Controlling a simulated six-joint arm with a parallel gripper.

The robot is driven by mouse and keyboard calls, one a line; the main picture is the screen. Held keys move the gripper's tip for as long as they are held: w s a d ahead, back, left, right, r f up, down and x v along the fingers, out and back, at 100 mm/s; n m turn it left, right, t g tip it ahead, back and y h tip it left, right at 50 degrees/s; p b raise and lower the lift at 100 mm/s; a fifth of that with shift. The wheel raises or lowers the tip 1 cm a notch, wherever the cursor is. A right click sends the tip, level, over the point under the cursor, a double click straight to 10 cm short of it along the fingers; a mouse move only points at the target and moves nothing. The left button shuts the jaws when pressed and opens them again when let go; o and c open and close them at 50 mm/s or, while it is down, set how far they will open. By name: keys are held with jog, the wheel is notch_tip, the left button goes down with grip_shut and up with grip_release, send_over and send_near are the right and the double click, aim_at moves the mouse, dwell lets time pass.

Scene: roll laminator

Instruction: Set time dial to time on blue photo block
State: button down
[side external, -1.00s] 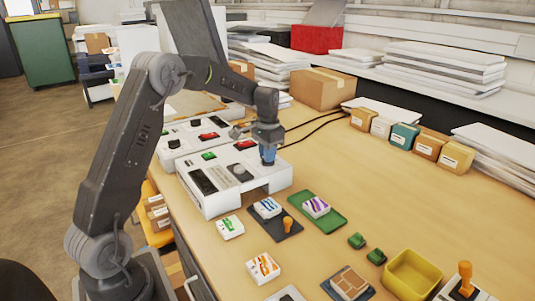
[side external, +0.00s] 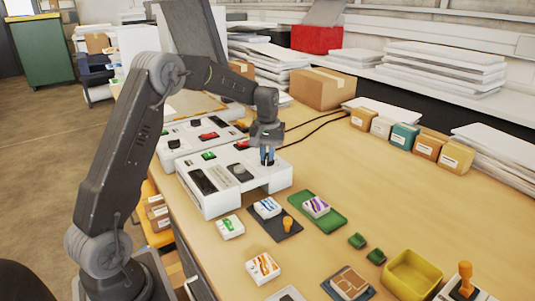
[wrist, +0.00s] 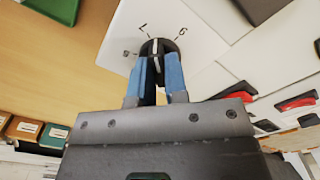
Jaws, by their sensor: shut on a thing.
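The time dial (wrist: 153,44) is a round black knob with a white pointer line on the white top of the front laminator (side external: 215,188). In the side view, my gripper (side external: 267,157) stands at the laminator's right end and hides the dial. The blue photo block (side external: 267,206) is a white block with blue print on a dark pad; its time is unreadable.
Another grey knob (side external: 239,170) and a dark display sit on the same laminator. A second laminator (side external: 190,138) stands behind. Blocks with green (side external: 230,226), orange (side external: 263,267) and purple (side external: 316,206) print lie in front.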

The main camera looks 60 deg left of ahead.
aim_at(267, 155)
jog(key=shift+n, duration=1.1)
jog(key=c, duration=1.1)
grip_release()
jog(key=shift+c, duration=0.2)
notch_tip(267, 155, up, 14)
